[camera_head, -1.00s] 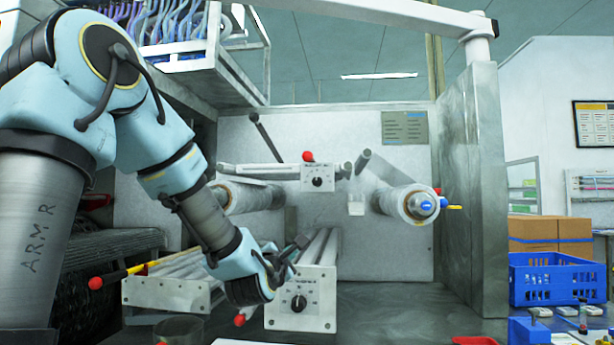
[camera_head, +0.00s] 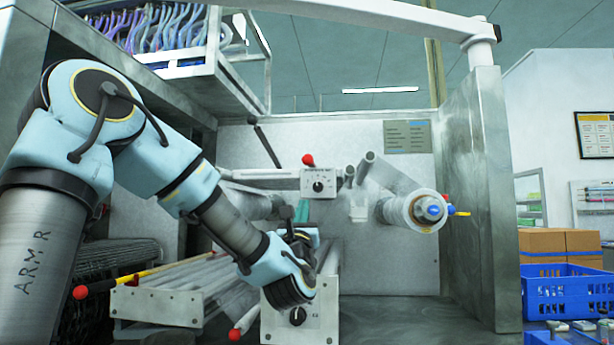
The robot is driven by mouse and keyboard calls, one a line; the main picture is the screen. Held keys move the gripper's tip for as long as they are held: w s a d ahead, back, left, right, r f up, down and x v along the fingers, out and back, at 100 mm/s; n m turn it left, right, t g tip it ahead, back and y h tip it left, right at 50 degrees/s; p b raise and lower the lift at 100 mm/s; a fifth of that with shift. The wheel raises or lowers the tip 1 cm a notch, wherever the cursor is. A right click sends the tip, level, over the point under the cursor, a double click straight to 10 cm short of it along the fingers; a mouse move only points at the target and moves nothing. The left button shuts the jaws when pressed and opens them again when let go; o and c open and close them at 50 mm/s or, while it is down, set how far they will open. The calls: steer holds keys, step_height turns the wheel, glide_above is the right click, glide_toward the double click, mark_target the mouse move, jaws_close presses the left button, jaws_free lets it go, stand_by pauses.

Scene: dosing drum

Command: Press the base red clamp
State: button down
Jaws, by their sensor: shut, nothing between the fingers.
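Three red-tipped parts show, and I cannot tell for certain which is the base red clamp. A red-tipped lever (camera_head: 234,335) is low, beside the lower dial block (camera_head: 300,315). Another red tip (camera_head: 80,292) ends a yellow and black rod at the left. A red knob (camera_head: 308,160) sits on the upper dial block (camera_head: 318,183). My gripper (camera_head: 302,238) is above and behind the lower dial block, under the upper one. It is shut and empty, pointing away, partly hidden by my wrist. It appears apart from every red part.
A wrapped roller (camera_head: 410,208) with a blue end juts out at the right, before a metal side wall (camera_head: 478,200). Rails (camera_head: 190,278) lie at the lower left. A blue crate (camera_head: 570,292) stands right. Bare grey surface (camera_head: 420,315) lies right of the lower block.

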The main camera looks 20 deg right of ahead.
steer(key=s+a+r+p+x, duration=0.1)
steer(key=p+x, duration=0.5)
steer(key=x, duration=0.6)
steer(key=shift+d+r, duration=0.25)
steer(key=shift+r, duration=0.7)
steer(key=shift+w, duration=0.15)
